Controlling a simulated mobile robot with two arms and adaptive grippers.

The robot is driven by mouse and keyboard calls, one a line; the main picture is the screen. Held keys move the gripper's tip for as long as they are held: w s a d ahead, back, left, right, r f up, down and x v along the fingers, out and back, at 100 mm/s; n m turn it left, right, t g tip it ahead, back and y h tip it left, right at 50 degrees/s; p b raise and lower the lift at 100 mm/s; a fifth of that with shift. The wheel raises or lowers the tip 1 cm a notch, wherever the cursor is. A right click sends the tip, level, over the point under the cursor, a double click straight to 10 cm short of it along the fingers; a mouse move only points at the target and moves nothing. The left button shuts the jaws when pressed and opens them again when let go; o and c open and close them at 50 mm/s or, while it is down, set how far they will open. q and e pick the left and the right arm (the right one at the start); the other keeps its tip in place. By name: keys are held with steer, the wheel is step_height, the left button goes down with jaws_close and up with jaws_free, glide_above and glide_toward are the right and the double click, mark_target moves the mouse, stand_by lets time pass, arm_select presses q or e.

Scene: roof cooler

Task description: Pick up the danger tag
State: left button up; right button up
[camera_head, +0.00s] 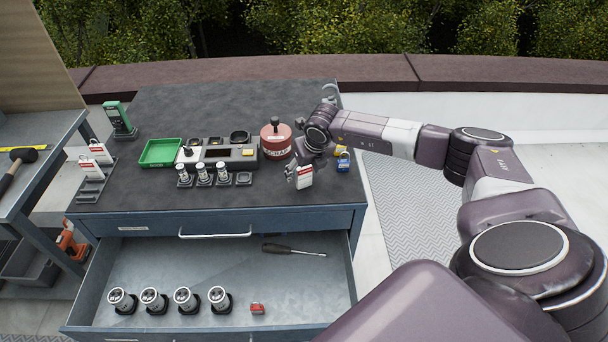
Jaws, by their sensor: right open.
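A white danger tag with a red band (305,178) stands near the front right of the grey workbench top (230,110). My right gripper (292,170) is open and low over the bench, right at the tag. Its fingers show small and dark beside the tag's left edge; I cannot tell if they touch it. Two similar red-and-white tags (98,151) stand in a grey rack (90,190) at the bench's left edge. My left gripper is not in view.
A red scrap canister (276,142) stands just left of my right wrist, and a blue padlock (343,163) lies right of it. A device panel (218,153), green tray (160,153) and several silver cylinders are farther left. The drawer (215,265) below is open.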

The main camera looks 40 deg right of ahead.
steer(key=c, duration=1.1)
steer(key=shift+r, duration=0.15)
